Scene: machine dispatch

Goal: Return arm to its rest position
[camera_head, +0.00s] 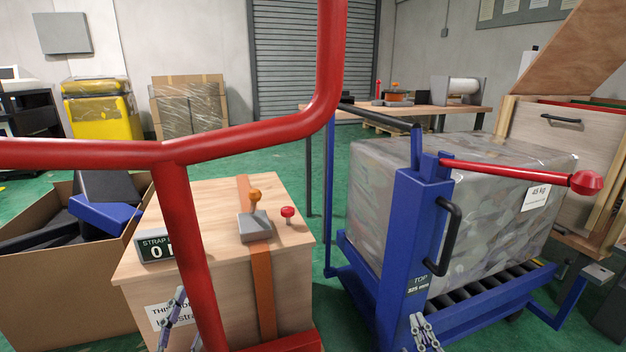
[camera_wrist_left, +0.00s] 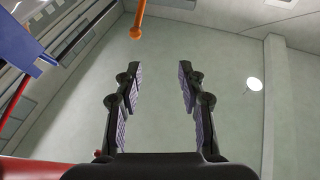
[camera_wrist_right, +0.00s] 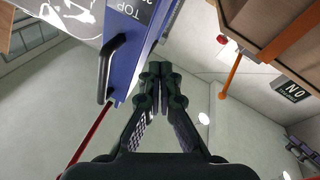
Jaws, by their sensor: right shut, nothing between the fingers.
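My right gripper (camera_head: 424,332) shows low in the head view, in front of the foot of the blue post (camera_head: 422,235) of the roller stand. In the right wrist view its fingers (camera_wrist_right: 160,72) are closed together with nothing between them, beside the blue post and its black handle (camera_wrist_right: 110,68). My left gripper (camera_head: 178,318) is partly hidden behind a red tube in the head view, in front of the wooden box (camera_head: 290,255). In the left wrist view its fingers (camera_wrist_left: 160,76) are spread wide apart and empty.
A red tube frame (camera_head: 180,230) crosses the near left. A red-knobbed lever (camera_head: 515,172) sticks out right from the blue post. A wrapped 45 kg load (camera_head: 460,190) lies on rollers. The box carries an orange strap and buckle (camera_head: 254,226). A cardboard carton (camera_head: 60,300) stands left.

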